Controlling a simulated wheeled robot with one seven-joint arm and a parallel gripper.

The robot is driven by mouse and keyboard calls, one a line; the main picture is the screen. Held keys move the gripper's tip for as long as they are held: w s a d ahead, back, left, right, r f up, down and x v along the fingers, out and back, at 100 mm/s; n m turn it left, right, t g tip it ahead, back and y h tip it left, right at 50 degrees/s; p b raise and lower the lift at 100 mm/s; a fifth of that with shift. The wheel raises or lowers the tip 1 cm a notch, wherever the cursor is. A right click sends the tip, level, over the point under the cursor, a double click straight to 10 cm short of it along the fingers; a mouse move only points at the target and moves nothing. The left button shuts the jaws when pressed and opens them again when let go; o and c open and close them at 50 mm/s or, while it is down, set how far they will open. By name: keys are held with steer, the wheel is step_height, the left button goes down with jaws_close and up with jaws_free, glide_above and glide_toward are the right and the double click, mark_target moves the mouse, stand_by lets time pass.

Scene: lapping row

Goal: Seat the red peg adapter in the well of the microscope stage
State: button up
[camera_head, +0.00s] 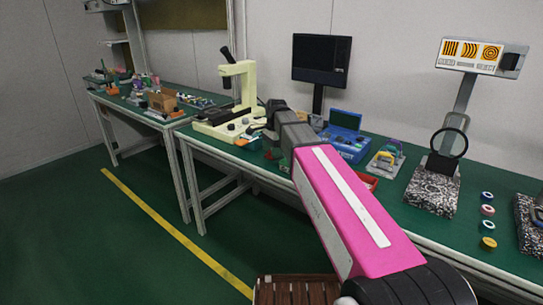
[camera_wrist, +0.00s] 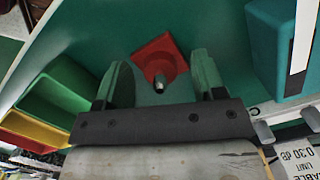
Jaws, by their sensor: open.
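The red peg adapter (camera_wrist: 158,58) has a square red base and a short metallic peg. It lies on the green bench top in the wrist view. My gripper (camera_wrist: 162,75) is open, with one green finger to each side of the adapter, and the fingers do not visibly touch it. In the head view my gripper (camera_head: 272,138) is low over the bench, just right of the cream microscope (camera_head: 240,82). The microscope's stage (camera_head: 228,126) is partly visible at its foot; I cannot make out the well.
In the wrist view, a green bin (camera_wrist: 62,92) stands at left and a teal box (camera_wrist: 282,45) at upper right. In the head view, a blue case (camera_head: 345,140), a dark monitor (camera_head: 321,60) and a speckled block stand (camera_head: 433,188) are along the bench right of my gripper.

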steer(key=c, duration=1)
steer(key=shift+c, duration=0.2)
steer(key=shift+r, duration=0.15)
